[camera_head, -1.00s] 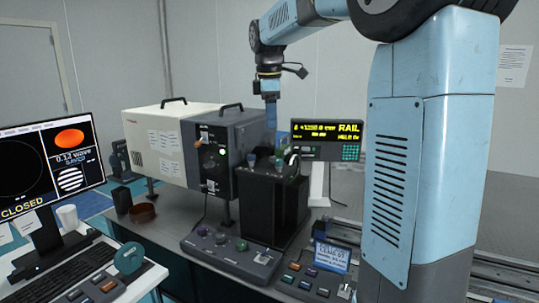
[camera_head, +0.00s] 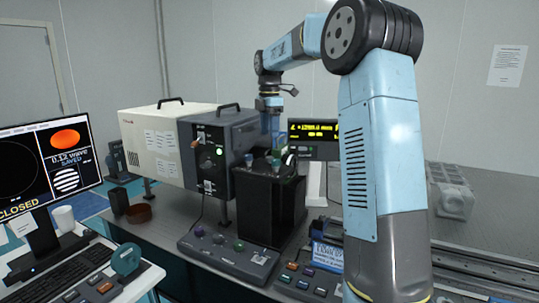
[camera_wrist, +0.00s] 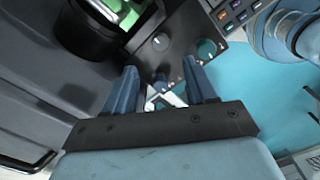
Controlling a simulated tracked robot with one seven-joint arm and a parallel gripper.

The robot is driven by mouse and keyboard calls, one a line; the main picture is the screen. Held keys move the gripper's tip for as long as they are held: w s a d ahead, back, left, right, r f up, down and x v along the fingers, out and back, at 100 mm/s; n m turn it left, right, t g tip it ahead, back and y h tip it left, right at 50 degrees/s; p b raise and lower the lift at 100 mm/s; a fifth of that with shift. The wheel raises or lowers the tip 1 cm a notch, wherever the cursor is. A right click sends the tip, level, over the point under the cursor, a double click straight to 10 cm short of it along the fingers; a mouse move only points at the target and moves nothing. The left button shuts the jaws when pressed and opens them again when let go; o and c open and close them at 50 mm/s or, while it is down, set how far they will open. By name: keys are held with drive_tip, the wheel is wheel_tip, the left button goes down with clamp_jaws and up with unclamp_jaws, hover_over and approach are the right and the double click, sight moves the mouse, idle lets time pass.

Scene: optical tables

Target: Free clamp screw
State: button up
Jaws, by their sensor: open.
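My gripper (camera_head: 271,132) points down above the black block (camera_head: 262,205) on the bench, behind its top as seen in the head view. In the wrist view my gripper (camera_wrist: 160,70) shows two blue fingers spread apart with nothing gripped. Small blue-teal knobs (camera_head: 276,165) stand on the block's top; I cannot tell which part is the clamp screw. A green part sits in a dark round holder (camera_wrist: 88,38) left of the fingers in the wrist view. A small white piece (camera_wrist: 165,96) shows between the fingers, seemingly beyond them.
A white and dark grey instrument housing (camera_head: 210,155) stands left of the block. A yellow-text display (camera_head: 318,130) is behind it, partly hidden by my arm. A knob panel (camera_head: 225,252) and a button box (camera_head: 310,283) lie in front. A monitor (camera_head: 45,160) stands at left.

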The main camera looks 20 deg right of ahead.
sight(270, 157)
wheel_tip(270, 157, down, 9)
drive_tip(key=shift+f, duration=0.1)
idle(0.3)
drive_tip(key=shift+c, duration=0.3)
clamp_jaws()
